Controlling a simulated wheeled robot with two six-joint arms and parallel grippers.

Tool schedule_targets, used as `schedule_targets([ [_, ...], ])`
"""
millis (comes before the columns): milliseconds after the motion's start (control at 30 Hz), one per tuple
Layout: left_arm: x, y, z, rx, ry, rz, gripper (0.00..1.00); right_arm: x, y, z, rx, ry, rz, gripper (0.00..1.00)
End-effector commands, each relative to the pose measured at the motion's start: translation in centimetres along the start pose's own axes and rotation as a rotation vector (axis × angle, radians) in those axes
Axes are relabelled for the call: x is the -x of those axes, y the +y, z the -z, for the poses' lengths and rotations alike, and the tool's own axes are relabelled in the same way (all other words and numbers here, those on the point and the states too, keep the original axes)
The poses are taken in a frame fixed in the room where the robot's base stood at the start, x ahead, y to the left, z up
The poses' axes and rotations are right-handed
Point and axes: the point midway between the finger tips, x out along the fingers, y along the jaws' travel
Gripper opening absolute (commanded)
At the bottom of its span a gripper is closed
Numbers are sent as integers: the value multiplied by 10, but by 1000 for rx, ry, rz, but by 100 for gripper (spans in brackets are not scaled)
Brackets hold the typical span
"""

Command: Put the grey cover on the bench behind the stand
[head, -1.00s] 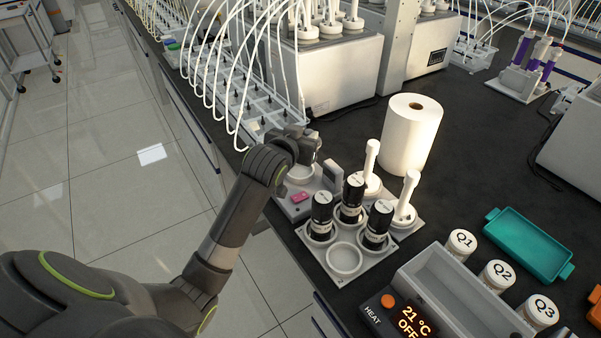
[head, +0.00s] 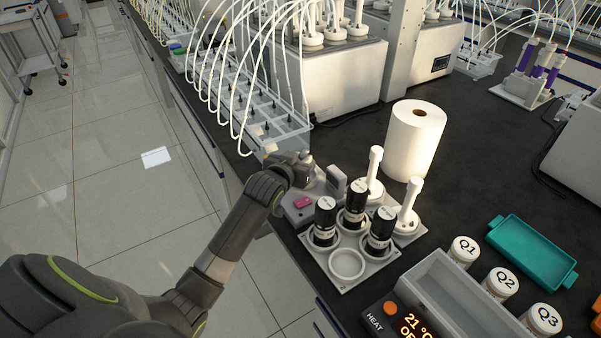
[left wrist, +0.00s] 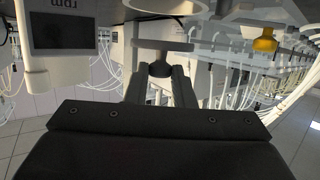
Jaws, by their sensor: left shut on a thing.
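My left gripper (head: 303,166) is over the far left end of a low grey stand (head: 300,212), which has a pink button and an upright grey block. My right gripper is not in view.
A white holder (head: 350,285) with several black bottles and one empty ring stands nearer. White-handled tools (head: 407,205) stand behind it, with a white paper roll (head: 414,140) further back. A tubing tray (head: 270,125) lies beyond the gripper. Dark bench (head: 470,170) right of the roll is clear.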

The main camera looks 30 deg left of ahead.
Motion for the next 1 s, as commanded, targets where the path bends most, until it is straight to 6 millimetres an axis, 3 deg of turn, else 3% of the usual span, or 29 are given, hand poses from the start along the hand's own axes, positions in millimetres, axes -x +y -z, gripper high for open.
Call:
schedule_targets([
  [300, -12, 0, -38, 1, -3, 0, 0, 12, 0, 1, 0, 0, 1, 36],
  [800, -15, 0, -49, -1, 0, 0, 0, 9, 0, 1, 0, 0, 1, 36],
  [833, -15, 0, -48, -1, 1, 0, 25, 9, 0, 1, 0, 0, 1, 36],
  [1000, -15, 0, -48, -1, 0, 0, 44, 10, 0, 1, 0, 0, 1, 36],
])
